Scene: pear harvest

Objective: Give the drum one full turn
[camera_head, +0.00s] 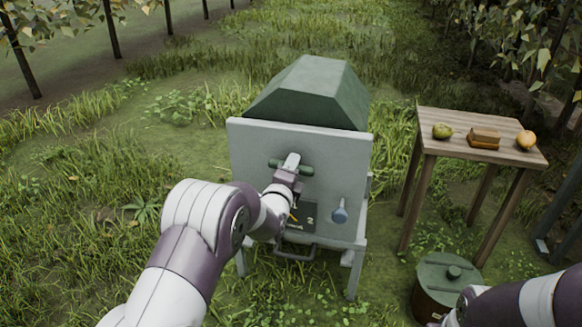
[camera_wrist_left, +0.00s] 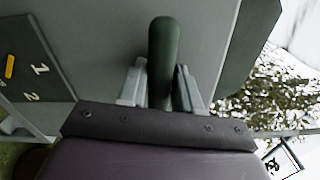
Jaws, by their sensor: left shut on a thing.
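The drum (camera_head: 311,93) is a dark green faceted body behind a grey upright panel (camera_head: 250,144). A green bar handle (camera_head: 305,170) lies about level across the panel's front. My left gripper (camera_head: 290,163) reaches the handle and is shut on it. In the left wrist view the handle (camera_wrist_left: 163,60) stands between the two fingers of my gripper (camera_wrist_left: 160,85). A dark plate (camera_head: 302,217) with numbers and a yellow mark is on the panel below the handle, partly hidden by my arm. My right arm shows at the lower right, but its gripper is out of view.
A blue-grey knob (camera_head: 340,212) sits on the panel's lower right. A wooden table (camera_head: 447,124) at the right holds a green pear (camera_head: 442,131), a brown block (camera_head: 484,139) and a yellow-orange fruit (camera_head: 525,140). A lidded green container (camera_head: 450,277) stands on the grass below.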

